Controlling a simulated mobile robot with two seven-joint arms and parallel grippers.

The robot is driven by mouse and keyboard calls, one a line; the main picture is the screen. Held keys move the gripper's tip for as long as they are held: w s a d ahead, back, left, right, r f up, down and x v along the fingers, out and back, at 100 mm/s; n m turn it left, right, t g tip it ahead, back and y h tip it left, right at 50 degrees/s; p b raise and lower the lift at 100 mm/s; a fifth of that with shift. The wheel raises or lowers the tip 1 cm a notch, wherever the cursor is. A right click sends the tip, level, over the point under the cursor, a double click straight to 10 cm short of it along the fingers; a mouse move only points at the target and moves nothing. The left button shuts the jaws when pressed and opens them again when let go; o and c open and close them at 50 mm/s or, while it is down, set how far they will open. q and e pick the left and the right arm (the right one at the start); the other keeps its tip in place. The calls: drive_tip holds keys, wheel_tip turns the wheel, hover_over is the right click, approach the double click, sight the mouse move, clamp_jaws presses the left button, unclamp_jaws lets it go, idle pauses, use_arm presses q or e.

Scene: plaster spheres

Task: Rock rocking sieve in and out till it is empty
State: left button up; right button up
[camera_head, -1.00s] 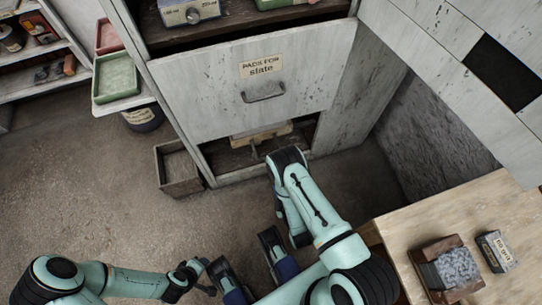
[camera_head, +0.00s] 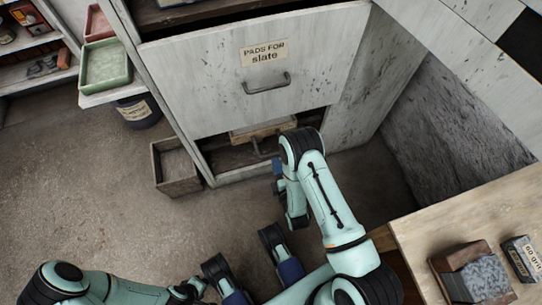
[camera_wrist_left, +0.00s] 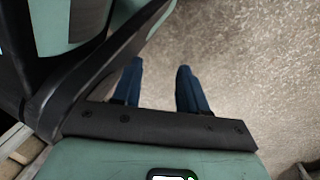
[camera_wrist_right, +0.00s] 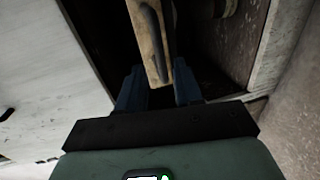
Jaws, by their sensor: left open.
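A wooden frame with a dark bar handle, which looks like the rocking sieve (camera_head: 262,131), sits in the low opening of the grey cabinet. Its inside is mostly hidden, so I cannot tell what it holds. My right gripper (camera_head: 278,168) is at the front of that opening, partly hidden by its arm. In the right wrist view, the wooden edge and dark handle of the sieve (camera_wrist_right: 150,42) reach between the parted fingers (camera_wrist_right: 157,78); no firm grip shows. My left gripper (camera_wrist_left: 160,75) is open and empty above the bare floor.
The cabinet front (camera_head: 250,80), labelled "PADS FOR slate", overhangs the opening. A wooden box (camera_head: 175,168) stands on the floor left of it. A worktable (camera_head: 430,220) with blocks is at right.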

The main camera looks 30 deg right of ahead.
sight(272, 155)
drive_tip(key=b+x, duration=0.1)
drive_tip(key=x, duration=0.5)
drive_tip(key=shift+w+b, duration=0.2)
drive_tip(key=shift+b, duration=0.15)
use_arm(q)
drive_tip(key=shift+g, duration=0.8)
drive_tip(key=s, duration=0.1)
drive_tip(key=s+f, duration=0.2)
drive_tip(key=s, duration=0.1)
drive_tip(key=shift+a+f, duration=0.1)
drive_tip(key=shift+a, duration=0.15)
use_arm(e)
drive_tip(key=shift+c, duration=0.3)
clamp_jaws()
